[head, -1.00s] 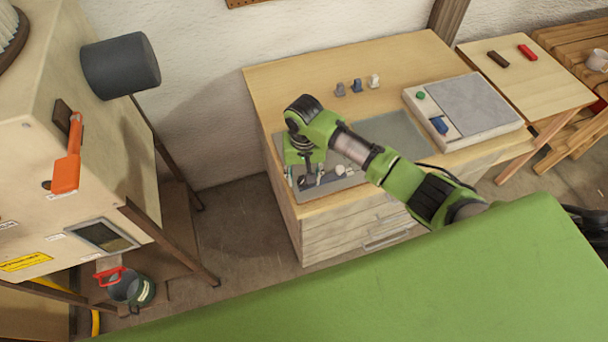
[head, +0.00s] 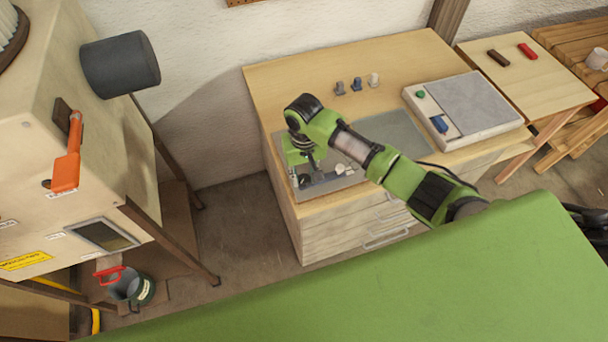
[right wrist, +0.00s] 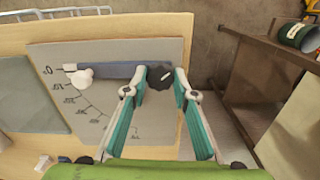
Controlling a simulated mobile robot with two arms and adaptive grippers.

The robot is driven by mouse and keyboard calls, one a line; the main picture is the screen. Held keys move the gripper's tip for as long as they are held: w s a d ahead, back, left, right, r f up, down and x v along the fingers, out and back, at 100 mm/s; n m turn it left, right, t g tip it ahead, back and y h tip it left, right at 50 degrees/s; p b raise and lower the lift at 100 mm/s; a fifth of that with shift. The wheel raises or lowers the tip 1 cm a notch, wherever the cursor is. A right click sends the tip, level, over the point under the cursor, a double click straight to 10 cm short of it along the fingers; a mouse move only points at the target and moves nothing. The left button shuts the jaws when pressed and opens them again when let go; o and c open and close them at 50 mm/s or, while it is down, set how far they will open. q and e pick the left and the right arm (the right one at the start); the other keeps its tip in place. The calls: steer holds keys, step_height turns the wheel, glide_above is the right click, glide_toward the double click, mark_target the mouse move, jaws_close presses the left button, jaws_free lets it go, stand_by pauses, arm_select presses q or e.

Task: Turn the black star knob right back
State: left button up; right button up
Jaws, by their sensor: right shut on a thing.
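The black star knob (right wrist: 162,88) shows in the right wrist view at the right end of a grey-blue bar (right wrist: 115,70) on a grey plate. My right gripper (right wrist: 163,76) has its two fingers on either side of the knob and is shut on it. In the head view my right gripper (head: 304,170) reaches down onto the plate (head: 345,183) at the bench's left front; the knob is largely hidden there. A white knob (right wrist: 84,78) sits on the plate by the bar's left part, near marked lines and a 0. My left gripper is not in view.
On the wooden bench (head: 290,85) stand several small pegs and a light tray (head: 478,105) with a green and a blue piece. A cabinet with an orange lever (head: 68,160) stands at left. A green surface (head: 400,280) fills the foreground.

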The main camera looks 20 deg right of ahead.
steer(key=n, duration=1.2)
steer(key=shift+w+n, duration=0.1)
steer(key=shift+n, duration=0.2)
steer(key=n, duration=1.2)
stand_by(0.4)
steer(key=o, duration=1.1)
